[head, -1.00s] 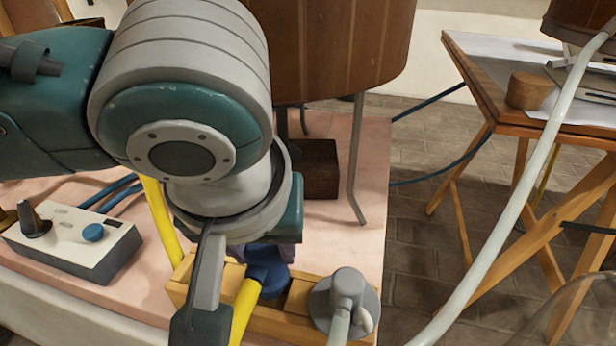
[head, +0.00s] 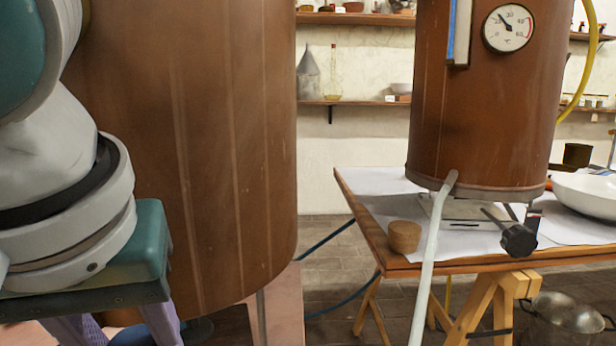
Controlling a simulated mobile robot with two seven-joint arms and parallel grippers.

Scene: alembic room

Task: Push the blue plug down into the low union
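My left gripper (head: 122,325) is at the lower left, pointing down in front of a large copper vessel (head: 190,150). Its two purple fingers stand apart, but the bottom edge of the view cuts off their tips, so I cannot tell whether they hold anything. A small dark bluish shape (head: 200,328) shows low beside the right-hand finger, too little of it to identify. I cannot make out the blue plug or the low union in this view. My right gripper is not in view.
Tiled floor lies between.

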